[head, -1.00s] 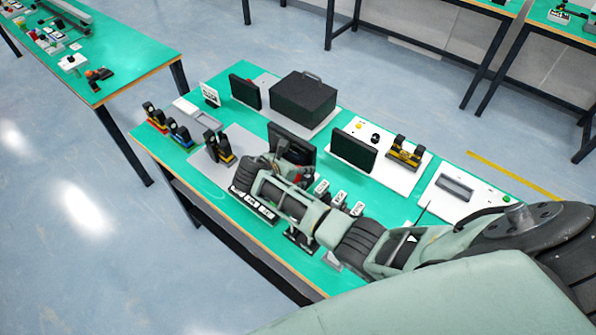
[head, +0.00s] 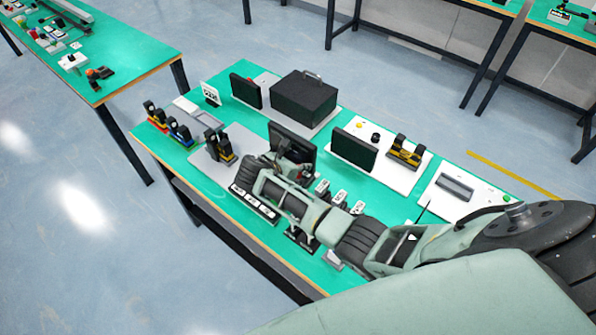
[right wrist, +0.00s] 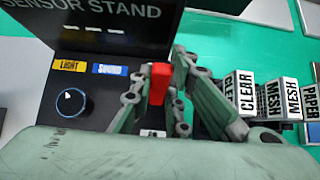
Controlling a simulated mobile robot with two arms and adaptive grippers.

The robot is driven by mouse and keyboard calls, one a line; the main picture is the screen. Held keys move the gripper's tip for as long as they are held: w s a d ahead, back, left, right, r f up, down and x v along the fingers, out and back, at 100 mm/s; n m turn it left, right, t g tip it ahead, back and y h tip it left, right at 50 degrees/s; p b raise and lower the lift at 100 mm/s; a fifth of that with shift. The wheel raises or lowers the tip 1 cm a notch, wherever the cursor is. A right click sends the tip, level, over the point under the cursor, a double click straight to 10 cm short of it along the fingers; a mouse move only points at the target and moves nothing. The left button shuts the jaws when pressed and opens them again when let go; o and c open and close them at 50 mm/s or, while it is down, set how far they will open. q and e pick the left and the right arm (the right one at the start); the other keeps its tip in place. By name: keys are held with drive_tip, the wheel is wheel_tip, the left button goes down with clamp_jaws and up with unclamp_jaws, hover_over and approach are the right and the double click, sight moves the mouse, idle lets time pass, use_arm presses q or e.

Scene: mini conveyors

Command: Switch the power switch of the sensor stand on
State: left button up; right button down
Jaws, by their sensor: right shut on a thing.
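The sensor stand (right wrist: 85,28) has a dark panel with white lettering in the right wrist view. Its dark panel (head: 292,138) also shows in the head view, partly behind my right arm. The red power switch (right wrist: 159,82) stands up from the dark base of the stand, beside a blue sound label (right wrist: 109,69). My right gripper (right wrist: 165,80) is shut on the red switch, with a finger on each side of it. In the head view this gripper (head: 297,168) is close in front of the stand and hides its base. My left gripper is out of view.
A dark round knob (right wrist: 70,104) is left of the switch. Several small labelled blocks (right wrist: 240,90) stand to the right, close to the fingers. Another dark panel (head: 354,150) and a black case (head: 303,98) stand on the green table (head: 245,62).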

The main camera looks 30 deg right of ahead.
drive_tip(key=shift+a, duration=0.15)
drive_tip(key=shift+s+a+t+h+b, duration=0.1)
drive_tip(key=shift+a+t+h+b, duration=0.25)
drive_tip(key=shift+h, duration=0.35)
drive_tip(key=shift+s+a+f+t+h+b, duration=0.1)
drive_tip(key=shift+a+f+t+h+b, duration=0.1)
drive_tip(key=shift+t+h+b, duration=0.3)
drive_tip(key=h+b, duration=0.1)
drive_tip(key=a+h+b, duration=0.1)
drive_tip(key=b, duration=0.1)
drive_tip(key=shift+s+f+t+h, duration=0.1)
drive_tip(key=shift+s+t+h, duration=0.1)
drive_tip(key=shift+t+h, duration=0.2)
drive_tip(key=shift+s+a+h+b, duration=0.1)
drive_tip(key=shift+a+h+b, duration=0.1)
drive_tip(key=shift+h+b, duration=0.45)
drive_tip(key=c, duration=1.7)
unclamp_jaws()
drive_tip(key=v, duration=0.7)
drive_tip(key=shift+s+a, duration=0.2)
drive_tip(key=shift+a, duration=0.05)
